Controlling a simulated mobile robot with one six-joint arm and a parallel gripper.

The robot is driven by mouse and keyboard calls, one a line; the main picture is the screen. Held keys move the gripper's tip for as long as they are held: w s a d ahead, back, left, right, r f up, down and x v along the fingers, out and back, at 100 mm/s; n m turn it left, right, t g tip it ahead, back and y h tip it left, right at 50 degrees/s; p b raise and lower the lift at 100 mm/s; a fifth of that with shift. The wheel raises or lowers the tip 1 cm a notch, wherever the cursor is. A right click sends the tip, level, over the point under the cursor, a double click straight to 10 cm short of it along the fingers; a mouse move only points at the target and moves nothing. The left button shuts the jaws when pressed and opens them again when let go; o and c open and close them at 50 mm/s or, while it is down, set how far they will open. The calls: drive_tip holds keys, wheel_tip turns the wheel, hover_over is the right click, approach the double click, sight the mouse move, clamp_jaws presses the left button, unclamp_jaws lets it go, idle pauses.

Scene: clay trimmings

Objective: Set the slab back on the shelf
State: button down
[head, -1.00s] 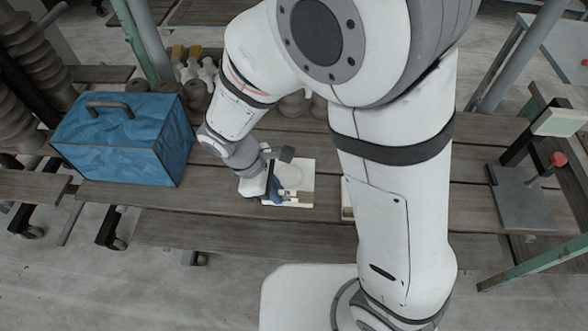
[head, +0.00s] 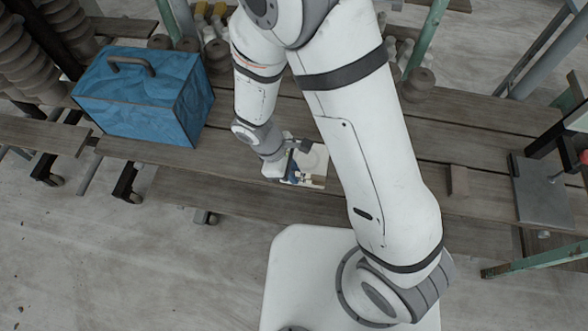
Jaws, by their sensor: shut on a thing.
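A flat pale square piece, which I take for the slab (head: 315,163), shows at the front part of the wooden bench, with a round shape on its face. My gripper (head: 292,162) is at its left edge and shut on it; the contact is small and partly hidden. Small blue and yellowish details show by the jaws, too small to make out. I cannot tell whether the slab touches the boards below. The wooden shelf boards (head: 240,200) run across the view beneath it.
A blue box (head: 140,105) with a handle stands left. My arm crosses the middle and hides part of the bench. A small brown block (head: 457,181) and a grey metal plate stand (head: 543,190) are at right. Several bottles and pots (head: 418,85) stand behind.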

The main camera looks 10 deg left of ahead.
drive_tip(key=shift+f, duration=0.15)
drive_tip(key=c, duration=1.4)
unclamp_jaws()
drive_tip(key=shift+o, duration=0.2)
drive_tip(key=b+v, duration=0.1)
drive_tip(key=v, duration=1.1)
drive_tip(key=w+d+r+m+y, duration=0.3)
drive_tip(key=d+r+m, duration=0.5)
drive_tip(key=d, duration=0.4)
drive_tip(key=s+d+r+m+t, duration=0.2)
drive_tip(key=d+r+m, duration=0.2)
drive_tip(key=d, duration=0.2)
drive_tip(key=s+d+r+m+t+y, duration=0.1)
drive_tip(key=s+d+r+m, duration=0.2)
drive_tip(key=d+r+m, duration=0.1)
drive_tip(key=shift+d+m+t+y, duration=0.35)
drive_tip(key=shift+d+m, duration=0.25)
drive_tip(key=shift+d, duration=0.65)
